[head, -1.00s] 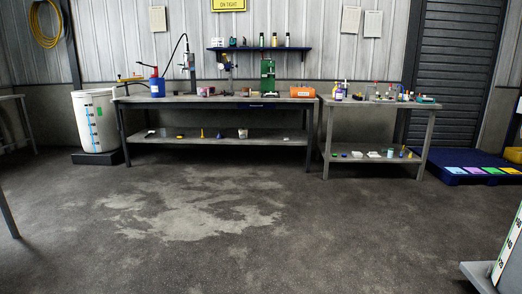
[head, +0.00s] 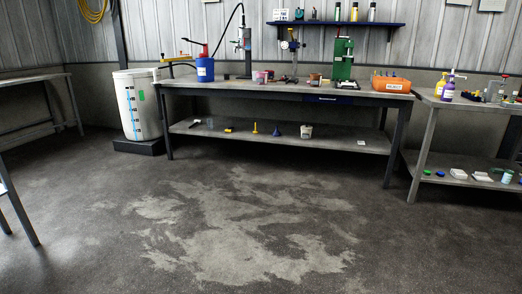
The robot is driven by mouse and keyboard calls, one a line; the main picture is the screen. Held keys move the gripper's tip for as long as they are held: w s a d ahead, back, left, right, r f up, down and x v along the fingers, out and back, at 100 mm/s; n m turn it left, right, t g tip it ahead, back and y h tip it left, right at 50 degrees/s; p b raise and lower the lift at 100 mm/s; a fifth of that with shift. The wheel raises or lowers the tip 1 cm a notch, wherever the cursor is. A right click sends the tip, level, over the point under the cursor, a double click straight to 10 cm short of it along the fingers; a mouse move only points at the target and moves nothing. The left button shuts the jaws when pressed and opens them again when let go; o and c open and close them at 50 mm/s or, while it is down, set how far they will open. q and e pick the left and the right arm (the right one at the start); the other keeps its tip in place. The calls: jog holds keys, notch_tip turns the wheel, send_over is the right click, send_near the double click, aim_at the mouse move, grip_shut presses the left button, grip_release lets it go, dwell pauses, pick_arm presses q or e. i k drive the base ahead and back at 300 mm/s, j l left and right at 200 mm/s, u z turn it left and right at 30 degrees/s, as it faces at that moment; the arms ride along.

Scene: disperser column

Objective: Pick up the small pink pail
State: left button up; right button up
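A small pink pail-like container (head: 261,77) stands on the top of the long workbench (head: 225,86), right of the blue drum with the red pump (head: 205,69). It is small at this distance, and its handle cannot be made out. Neither of my grippers shows in the head view.
An orange bin (head: 391,84) and a green press (head: 343,60) stand on the same bench. A white tank (head: 138,105) stands left of it. A second bench (head: 430,98) is at the right. The concrete floor (head: 240,220) in front is clear.

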aim_at(262, 77)
jog(key=i, duration=2.6)
